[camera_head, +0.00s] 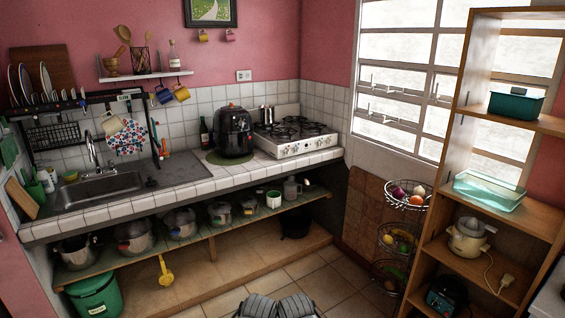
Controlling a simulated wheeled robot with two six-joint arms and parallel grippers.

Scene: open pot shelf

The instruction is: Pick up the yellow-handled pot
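A row of metal pots stands on the open shelf under the tiled counter. They include a pot at the left end (77,249), a large pot beside it (136,236), a middle pot (181,223) and smaller pots (219,212) to the right. Small coloured spots show on their fronts, but I cannot tell which pot has a yellow handle. A bright yellow item (165,272) hangs below the shelf's front edge; its kind is unclear.
The shelf (110,264) runs along under the counter (190,199), which overhangs the pots. A green bucket (96,297) stands below at the left. A wire basket stand (404,197) and a wooden rack (453,151) stand at the right. The tiled floor (318,278) in between looks clear.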

